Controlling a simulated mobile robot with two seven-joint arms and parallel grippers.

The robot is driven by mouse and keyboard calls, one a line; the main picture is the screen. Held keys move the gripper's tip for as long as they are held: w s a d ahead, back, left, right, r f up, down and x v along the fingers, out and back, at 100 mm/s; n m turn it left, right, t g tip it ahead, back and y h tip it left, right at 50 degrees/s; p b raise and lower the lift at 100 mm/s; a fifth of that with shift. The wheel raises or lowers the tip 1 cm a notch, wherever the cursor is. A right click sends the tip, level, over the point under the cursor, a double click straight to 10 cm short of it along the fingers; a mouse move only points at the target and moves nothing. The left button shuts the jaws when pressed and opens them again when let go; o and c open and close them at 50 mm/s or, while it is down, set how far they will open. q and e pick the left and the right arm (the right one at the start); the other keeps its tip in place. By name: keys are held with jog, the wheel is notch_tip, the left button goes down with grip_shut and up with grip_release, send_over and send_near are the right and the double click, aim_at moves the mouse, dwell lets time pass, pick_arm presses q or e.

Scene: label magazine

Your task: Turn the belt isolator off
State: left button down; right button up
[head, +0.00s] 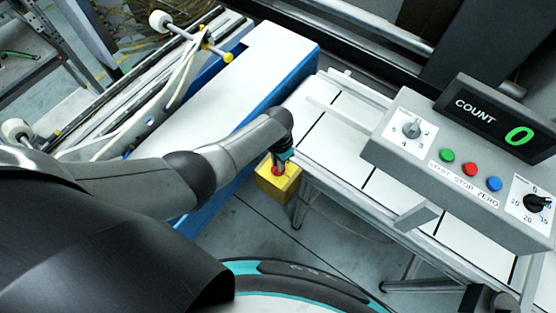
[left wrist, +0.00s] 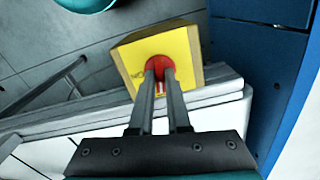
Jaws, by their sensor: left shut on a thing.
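The belt isolator is a yellow box (head: 282,184) with a red knob (head: 278,170), low beside the blue side of the white machine. In the left wrist view the yellow face (left wrist: 185,50) is turned toward me and the red knob (left wrist: 158,66) sits near its middle. My left gripper (head: 284,157) reaches down onto the knob. In the left wrist view its two fingers (left wrist: 159,80) are close together on the knob, one at each side. The fingers cover part of the knob, so its marking is hard to read. My right gripper is not seen.
A grey control panel (head: 440,170) with a green "0" counter (head: 510,127), buttons and dials stands at the right. A white slatted conveyor (head: 345,135) runs beside the isolator. The white and blue machine (head: 255,75) borders it on the left. Grey floor (head: 240,225) lies below.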

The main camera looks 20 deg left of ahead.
pick_arm(q)
jog(key=shift+n, duration=1.1)
jog(key=c, duration=0.9)
grip_release()
jog(key=shift+p, duration=0.3)
jog(key=shift+r+p, duration=2.9)
jog(key=shift+r, duration=4.7)
